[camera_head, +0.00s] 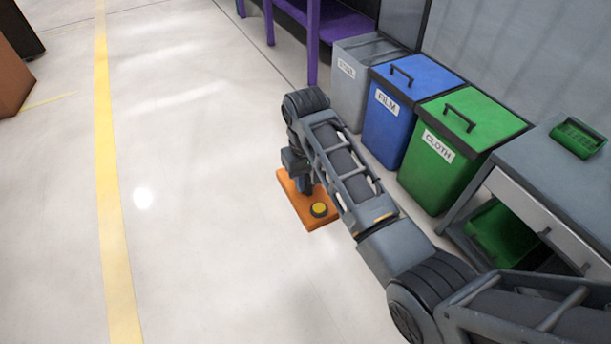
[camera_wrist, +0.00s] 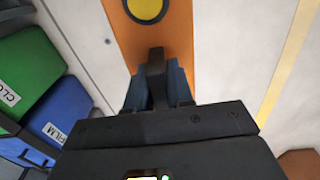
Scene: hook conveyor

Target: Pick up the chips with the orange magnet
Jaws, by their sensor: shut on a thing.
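The orange magnet is a flat orange plate (camera_head: 300,208) with a round yellow button in a black ring (camera_head: 319,209) near one edge. In the head view it is below my gripper (camera_head: 303,184), over the pale floor. In the wrist view the orange plate (camera_wrist: 177,42) lies ahead of my gripper (camera_wrist: 156,84), with the yellow button (camera_wrist: 146,8) cut by the top edge. My gripper's blue fingers are closed around a dark upright handle (camera_wrist: 156,62) on the plate. I cannot tell whether the plate touches the floor. No chips can be made out in either view.
Grey, blue FILM (camera_head: 398,110) and green CLOTH (camera_head: 447,150) bins stand in a row to the right. A grey cabinet (camera_head: 560,165) with a green item (camera_head: 578,138) on top is beside them. Purple-legged furniture (camera_head: 312,42) is behind.

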